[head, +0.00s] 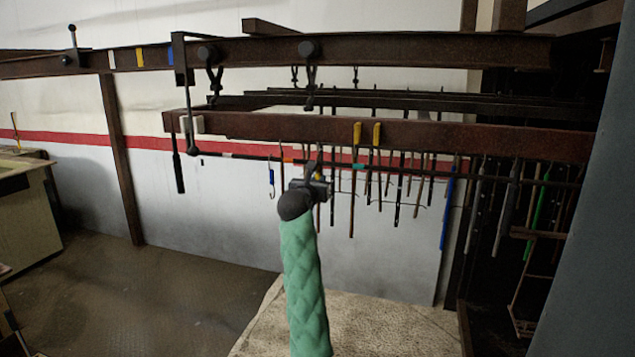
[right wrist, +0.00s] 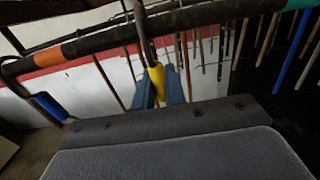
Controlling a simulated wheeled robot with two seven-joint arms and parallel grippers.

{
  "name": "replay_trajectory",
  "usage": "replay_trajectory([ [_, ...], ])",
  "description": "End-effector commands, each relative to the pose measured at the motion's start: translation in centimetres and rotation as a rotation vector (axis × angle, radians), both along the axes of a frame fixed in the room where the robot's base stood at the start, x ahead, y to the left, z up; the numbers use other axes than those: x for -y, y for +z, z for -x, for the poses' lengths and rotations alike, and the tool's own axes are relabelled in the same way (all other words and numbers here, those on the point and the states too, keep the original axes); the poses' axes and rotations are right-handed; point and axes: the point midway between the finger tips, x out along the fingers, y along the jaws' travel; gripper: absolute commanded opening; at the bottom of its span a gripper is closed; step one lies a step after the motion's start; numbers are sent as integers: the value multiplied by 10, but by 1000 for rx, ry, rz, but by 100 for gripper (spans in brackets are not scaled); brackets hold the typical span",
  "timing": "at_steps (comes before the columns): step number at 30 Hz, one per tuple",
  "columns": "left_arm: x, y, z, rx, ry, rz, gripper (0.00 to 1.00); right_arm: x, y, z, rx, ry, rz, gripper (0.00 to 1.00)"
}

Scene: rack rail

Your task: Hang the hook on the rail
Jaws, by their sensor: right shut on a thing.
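The rail is a thin dark rod (head: 240,156) with orange and teal bands, below a rusty beam. It crosses the top of the right wrist view (right wrist: 90,43). My right gripper (head: 318,178), on the green-sleeved arm, is up at the rail between the two bands. Its blue fingers (right wrist: 160,88) are shut on the hook (right wrist: 157,76), which has a yellow lower part and a grey upper part. The grey part rises across the rail; I cannot tell whether it is over the rail or only in front of it. My left gripper is not in view.
A blue-handled hook (head: 271,178) hangs just left of the gripper. Many thin rods and a long blue one (head: 447,210) hang on the right. Rusty beams (head: 450,130) run above the rail. Floor at the lower left (head: 180,290) is clear.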

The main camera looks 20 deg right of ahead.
Motion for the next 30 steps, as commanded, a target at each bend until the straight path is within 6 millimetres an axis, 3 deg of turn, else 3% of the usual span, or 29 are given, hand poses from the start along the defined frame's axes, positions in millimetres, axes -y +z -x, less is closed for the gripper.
replay_trajectory([
  [18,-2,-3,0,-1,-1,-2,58,0,-4,0,-1,0,-1,0],
  [19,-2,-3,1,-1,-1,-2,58,0,-4,0,0,0,0,19],
  [22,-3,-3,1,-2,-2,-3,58,0,-4,0,0,0,0,38],
  [30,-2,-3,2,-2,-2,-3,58,0,-4,0,0,0,0,38],
])
